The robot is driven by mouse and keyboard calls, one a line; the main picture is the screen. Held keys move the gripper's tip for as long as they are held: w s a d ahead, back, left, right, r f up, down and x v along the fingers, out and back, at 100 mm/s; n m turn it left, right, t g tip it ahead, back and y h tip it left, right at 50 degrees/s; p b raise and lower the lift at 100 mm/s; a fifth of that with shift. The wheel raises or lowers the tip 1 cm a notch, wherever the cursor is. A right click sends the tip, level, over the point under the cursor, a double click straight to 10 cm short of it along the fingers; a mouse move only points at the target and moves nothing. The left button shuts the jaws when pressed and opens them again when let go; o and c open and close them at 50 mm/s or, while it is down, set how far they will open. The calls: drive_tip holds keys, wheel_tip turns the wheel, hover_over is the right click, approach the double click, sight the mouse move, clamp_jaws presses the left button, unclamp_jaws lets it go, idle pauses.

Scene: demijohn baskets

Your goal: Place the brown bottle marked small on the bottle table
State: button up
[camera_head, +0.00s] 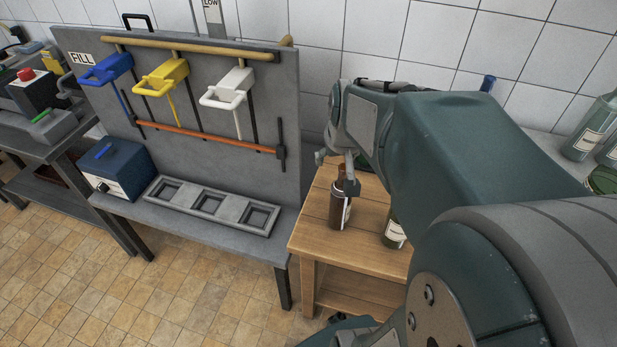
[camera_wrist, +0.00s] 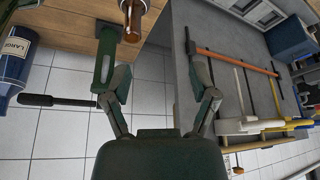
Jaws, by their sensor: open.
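The brown bottle (camera_head: 338,211) stands upright on the wooden table (camera_head: 315,240), near its left edge. Its pale label is turned partly away, and I cannot read its size mark. My gripper (camera_head: 350,180) is at the bottle's upper part in the head view and hides some of it. In the wrist view the bottle (camera_wrist: 132,18) shows at the top, close to the inner side of the left finger. My gripper's fingers (camera_wrist: 152,45) are spread apart, with nothing held between them. I cannot tell whether a finger touches the bottle.
A green bottle (camera_head: 392,232) stands right of the brown one, partly behind my arm. A blue bottle (camera_wrist: 14,52) labelled LARGE shows in the wrist view. The grey filling bench (camera_head: 165,212) with its upright panel (camera_head: 265,110) stands close on the left. Tiled floor is clear in front.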

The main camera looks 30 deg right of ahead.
drive_tip(key=s+a+r+n+y, duration=0.1)
drive_tip(key=s+a+r+n, duration=0.1)
drive_tip(key=s+a, duration=0.3)
drive_tip(key=s+a+r+n+t, duration=0.1)
drive_tip(key=s+a, duration=0.4)
drive_tip(key=a, duration=0.6)
drive_tip(key=shift+a+r+n+y, duration=0.25)
drive_tip(key=shift+r+n+y, duration=0.15)
drive_tip(key=shift+r+n, duration=0.25)
drive_tip(key=shift+w+a, duration=0.1)
